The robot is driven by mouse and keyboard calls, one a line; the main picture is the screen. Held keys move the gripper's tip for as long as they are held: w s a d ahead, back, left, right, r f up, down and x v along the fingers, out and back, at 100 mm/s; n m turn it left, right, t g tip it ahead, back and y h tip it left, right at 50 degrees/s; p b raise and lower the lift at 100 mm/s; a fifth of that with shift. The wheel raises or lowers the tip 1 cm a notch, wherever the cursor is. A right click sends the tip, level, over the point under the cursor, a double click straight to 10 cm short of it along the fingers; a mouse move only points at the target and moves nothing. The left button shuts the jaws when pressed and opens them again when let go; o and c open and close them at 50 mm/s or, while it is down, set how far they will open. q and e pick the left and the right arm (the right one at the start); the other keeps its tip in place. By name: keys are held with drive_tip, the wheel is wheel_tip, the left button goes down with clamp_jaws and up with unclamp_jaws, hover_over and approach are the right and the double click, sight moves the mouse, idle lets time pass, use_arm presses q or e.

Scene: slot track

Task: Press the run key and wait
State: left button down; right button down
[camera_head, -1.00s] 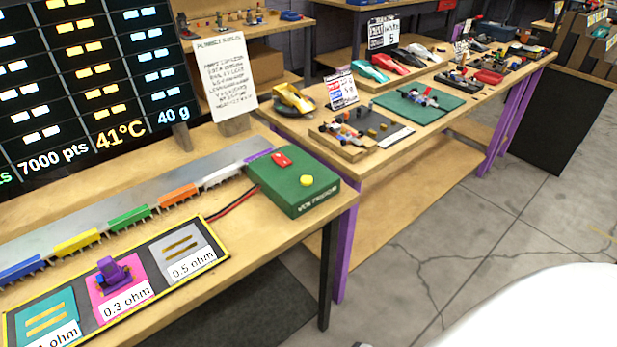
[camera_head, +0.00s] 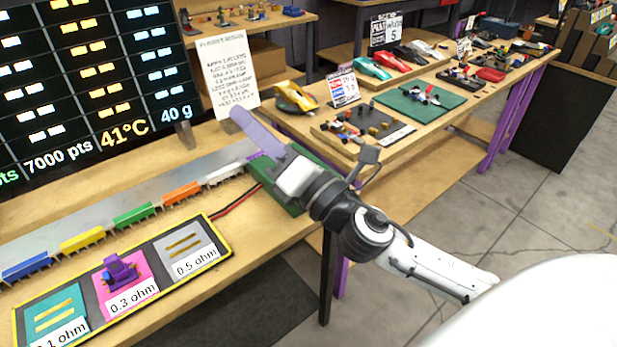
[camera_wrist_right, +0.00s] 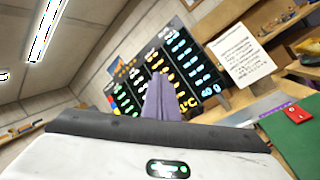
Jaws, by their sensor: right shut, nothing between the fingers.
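The green control box (camera_head: 287,205) sits at the right end of the near bench, mostly hidden behind my right arm in the head view. The right wrist view shows part of the green box (camera_wrist_right: 305,147) with a red switch (camera_wrist_right: 296,113) on top. The yellow button on the box is hidden now. My right gripper (camera_head: 240,114) has purple fingers, shut and empty, reaching past the box toward the upper left. They appear raised and apart from the box. The right wrist view also shows the shut fingers (camera_wrist_right: 159,80). My left gripper is not in view.
A metal track (camera_head: 130,195) with coloured combs runs along the bench. In front lies a yellow-edged tray (camera_head: 228,230) with ohm pads and a purple piece (camera_head: 118,272). The dark score board (camera_head: 90,90) and a paper sign (camera_head: 229,75) stand behind. A car bench stands beyond.

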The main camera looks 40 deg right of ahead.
drive_tip(key=a+r+n+g+y, duration=0.1)
drive_tip(key=a+n+g+y, duration=0.3)
drive_tip(key=n, duration=0.6)
drive_tip(key=a+n+g+y, duration=0.35)
drive_tip(key=n+y, duration=0.25)
drive_tip(key=n, duration=0.4)
drive_tip(key=w+d+f+n+g+h, duration=0.35)
drive_tip(key=d+f+n+h, duration=0.45)
drive_tip(key=n, duration=0.5)
drive_tip(key=d+f+n+h, duration=0.1)
drive_tip(key=d+h, duration=0.1)
drive_tip(key=d, duration=0.5)
drive_tip(key=w+d+f+n+g+h, duration=0.1)
drive_tip(key=d+n+h, duration=0.1)
drive_tip(key=d, duration=0.6)
drive_tip(key=shift+f+h, duration=0.25)
drive_tip(key=shift+h, duration=0.45)
